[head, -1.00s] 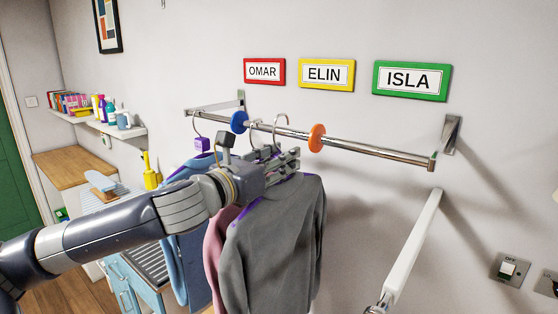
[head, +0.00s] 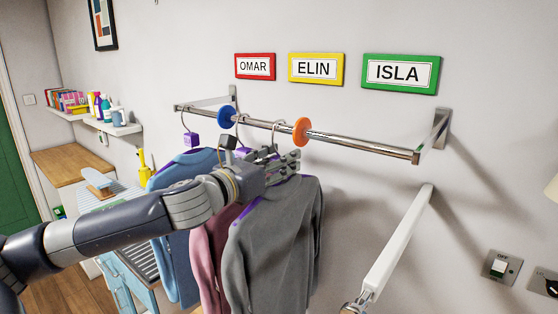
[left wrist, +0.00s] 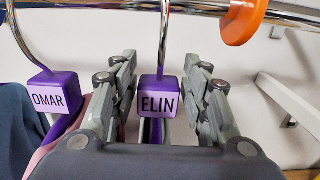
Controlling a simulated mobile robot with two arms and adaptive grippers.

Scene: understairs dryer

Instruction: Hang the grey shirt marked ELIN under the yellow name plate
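The grey shirt (head: 272,240) hangs below the steel rail (head: 365,147). Its hanger hook (head: 274,132) is at the rail between the blue disc (head: 227,117) and the orange disc (head: 301,131), below the yellow ELIN plate (head: 315,68). My left gripper (head: 290,163) is at the hanger's neck. In the left wrist view, the purple ELIN cube (left wrist: 158,98) stands between the fingers, with small gaps on both sides. The exact contact of hook and rail is hard to see. My right gripper is not in view.
A pink shirt (head: 208,255), beside the purple OMAR cube (left wrist: 50,97), hangs close left of the grey one. A blue shirt (head: 175,240) is further left. The red OMAR plate (head: 255,67) and green ISLA plate (head: 400,74) flank the yellow one. The rail right of the orange disc is empty.

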